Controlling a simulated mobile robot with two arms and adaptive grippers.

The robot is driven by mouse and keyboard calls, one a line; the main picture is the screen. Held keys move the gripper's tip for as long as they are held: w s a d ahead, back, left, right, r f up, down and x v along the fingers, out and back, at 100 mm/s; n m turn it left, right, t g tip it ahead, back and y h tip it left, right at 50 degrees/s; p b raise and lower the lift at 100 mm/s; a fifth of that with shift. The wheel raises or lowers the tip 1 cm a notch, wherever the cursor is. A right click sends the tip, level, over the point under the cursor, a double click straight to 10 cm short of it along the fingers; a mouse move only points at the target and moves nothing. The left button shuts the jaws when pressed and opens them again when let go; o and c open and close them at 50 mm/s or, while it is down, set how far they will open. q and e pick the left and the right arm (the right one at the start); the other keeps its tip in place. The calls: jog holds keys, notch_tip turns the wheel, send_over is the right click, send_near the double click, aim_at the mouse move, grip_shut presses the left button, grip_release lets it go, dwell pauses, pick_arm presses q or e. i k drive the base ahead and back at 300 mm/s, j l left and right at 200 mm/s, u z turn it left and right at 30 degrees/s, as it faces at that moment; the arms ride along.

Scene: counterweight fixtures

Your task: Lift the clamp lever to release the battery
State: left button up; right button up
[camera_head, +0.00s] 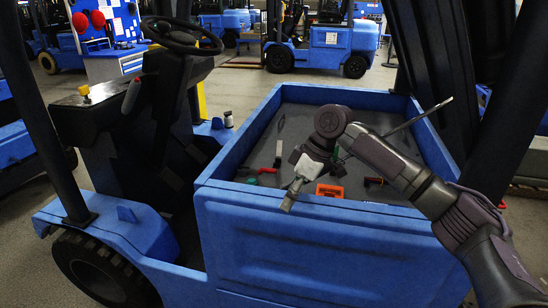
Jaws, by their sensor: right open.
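My right arm comes in from the right, over the blue truck's open tray. My right gripper (292,196) is open, pointing down and to the left above the tray's front edge. Nothing shows between its fingers. A thin grey metal bar (420,115) slants up to the right behind my wrist; its lower end is hidden, and I cannot tell whether it is the clamp lever. I cannot make out the battery for certain. My left gripper is not in view.
The blue tray wall (310,208) runs under my gripper. A steering wheel (182,36) and dark posts stand around. Other blue trucks (320,45) are parked behind.

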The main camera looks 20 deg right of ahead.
aim_at(259, 172)
jog(key=i+l, duration=0.3)
jog(key=i, duration=0.2)
jog(key=i+l, duration=0.35)
jog(key=i, duration=0.15)
